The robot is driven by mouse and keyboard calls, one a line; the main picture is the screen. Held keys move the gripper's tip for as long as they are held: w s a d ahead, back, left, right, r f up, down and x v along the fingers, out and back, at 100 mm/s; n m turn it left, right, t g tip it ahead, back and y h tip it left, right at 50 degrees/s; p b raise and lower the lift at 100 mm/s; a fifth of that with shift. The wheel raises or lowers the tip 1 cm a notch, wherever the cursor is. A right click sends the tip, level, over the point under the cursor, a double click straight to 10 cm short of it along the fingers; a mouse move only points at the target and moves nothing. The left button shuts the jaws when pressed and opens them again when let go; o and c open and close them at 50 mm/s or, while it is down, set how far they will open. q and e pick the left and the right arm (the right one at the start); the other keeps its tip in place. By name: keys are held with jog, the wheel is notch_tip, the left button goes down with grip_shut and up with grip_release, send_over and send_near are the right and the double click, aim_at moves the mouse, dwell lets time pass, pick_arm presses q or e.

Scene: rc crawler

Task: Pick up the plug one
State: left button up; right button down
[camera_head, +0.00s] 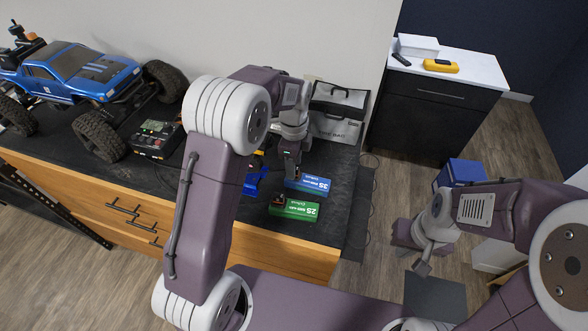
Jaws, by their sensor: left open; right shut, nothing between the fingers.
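My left gripper (291,170) reaches down over the black worktop, just above the left end of a blue battery pack (313,185). It is open, and I cannot see anything held in it. A green battery pack (298,209) lies just in front, with a small reddish lead end (278,200) at its left. I cannot tell which small part is the plug; it may be hidden by my gripper or arm. My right gripper (421,266) is shut and empty, out over the floor to the right of the worktop.
A blue crawler truck (75,68) and a black charger (157,138) stand at the left. A blue item (254,182) is partly behind my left arm. A grey-and-black bag (337,112) stands at the back. A white-topped cabinet (450,72) is at the back right.

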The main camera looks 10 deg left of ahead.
pick_arm(q)
jog(key=shift+s+f, duration=0.15)
jog(key=shift+f, duration=0.05)
jog(key=shift+w+f, duration=0.15)
jog(key=shift+w, duration=0.15)
grip_shut()
jog(key=shift+s, duration=0.1)
notch_tip(320, 180, up, 4)
jog(key=shift+s+d+r+b, duration=0.1)
jog(key=shift+d+r+b, duration=0.05)
jog(key=shift+b, duration=0.7)
jog(key=s+d+r+b, duration=0.1)
jog(key=s+d+r, duration=0.1)
jog(key=s, duration=0.3)
jog(key=s+d+r+b, duration=0.1)
jog(key=s+d+r, duration=0.2)
jog(key=s+r, duration=0.2)
jog(key=shift+s+b, duration=0.2)
jog(key=shift+b, duration=0.2)
